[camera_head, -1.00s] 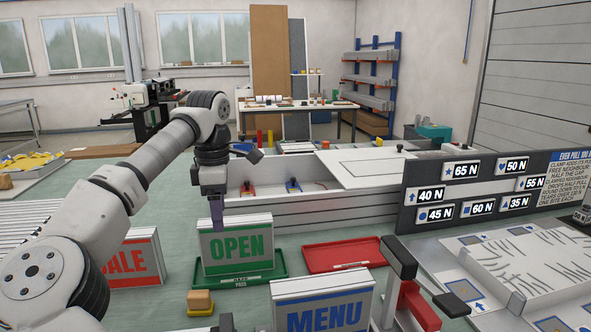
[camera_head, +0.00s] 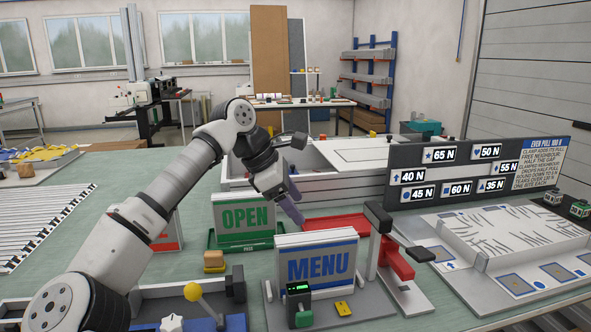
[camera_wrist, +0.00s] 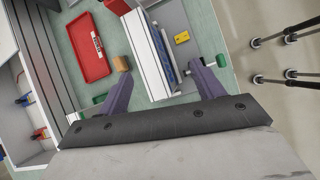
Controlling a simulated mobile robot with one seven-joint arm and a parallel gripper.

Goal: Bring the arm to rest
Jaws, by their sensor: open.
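My gripper (camera_head: 294,208) has purple fingers and hangs tilted in the air, right of the OPEN sign (camera_head: 243,217) and behind the top of the MENU sign (camera_head: 319,262). In the wrist view my gripper (camera_wrist: 160,85) has its two fingers wide apart. A sign lies in view between and beyond them, with no contact visible. My arm (camera_head: 165,205) reaches up from the lower left, bent at a raised elbow. The OPEN sign stands upright in a green tray (camera_head: 262,245).
A red tray (camera_head: 335,226) lies behind the MENU sign. A red and grey clamp (camera_head: 392,255) stands to its right. A board with force labels (camera_head: 465,178) rises at the right. A wooden block (camera_head: 214,259) and a yellow-knobbed lever (camera_head: 194,292) are near the front left.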

